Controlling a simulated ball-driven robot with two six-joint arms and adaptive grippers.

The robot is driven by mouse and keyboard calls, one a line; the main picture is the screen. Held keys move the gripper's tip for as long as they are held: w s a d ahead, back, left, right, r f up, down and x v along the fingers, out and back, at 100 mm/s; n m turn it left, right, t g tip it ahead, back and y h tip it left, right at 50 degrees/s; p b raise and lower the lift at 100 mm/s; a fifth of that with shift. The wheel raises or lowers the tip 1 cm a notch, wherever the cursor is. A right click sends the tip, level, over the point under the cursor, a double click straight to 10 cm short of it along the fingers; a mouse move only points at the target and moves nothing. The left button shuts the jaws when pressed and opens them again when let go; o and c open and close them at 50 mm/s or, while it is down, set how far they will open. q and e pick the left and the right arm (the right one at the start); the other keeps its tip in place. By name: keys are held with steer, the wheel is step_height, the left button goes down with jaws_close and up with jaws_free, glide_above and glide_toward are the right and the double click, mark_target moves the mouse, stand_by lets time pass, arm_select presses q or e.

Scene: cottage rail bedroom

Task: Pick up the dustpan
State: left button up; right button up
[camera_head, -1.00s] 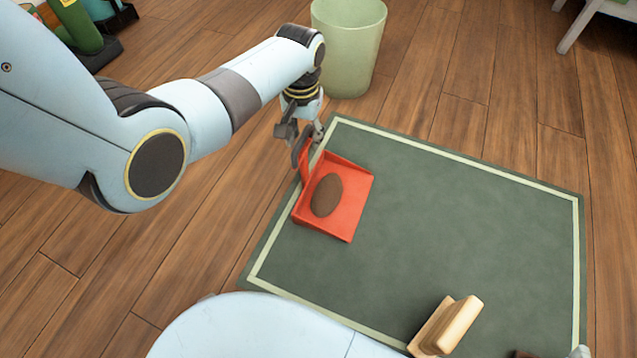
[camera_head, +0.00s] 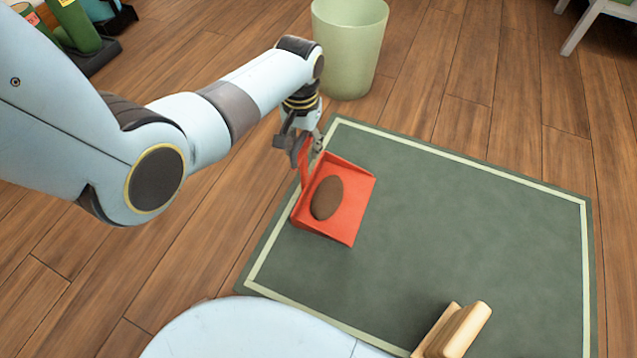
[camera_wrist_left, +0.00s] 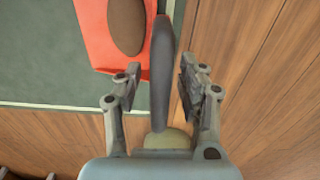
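The red dustpan (camera_head: 347,222) lies on the left part of the green mat, with a flat brown oval (camera_head: 327,197) in its pan. Its upright handle rises at the pan's left back side. In the left wrist view the handle (camera_wrist_left: 161,75) looks dark grey and stands between the two fingers of my left gripper (camera_wrist_left: 160,93), with a gap on each side. The fingers are apart and not closed on it. In the head view the left gripper (camera_head: 301,143) is at the handle and partly covers it. My right gripper is not in view.
The green mat (camera_head: 460,220) with a pale border lies on the wood floor, mostly bare. A wooden block-like brush (camera_head: 462,330) sits at its front edge. A pale green bin (camera_head: 347,50) stands just behind the left gripper. White furniture legs (camera_head: 580,25) are at the top right.

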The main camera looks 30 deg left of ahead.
arm_select(q)
jaws_close()
steer(key=shift+r, duration=0.1)
stand_by(0.7)
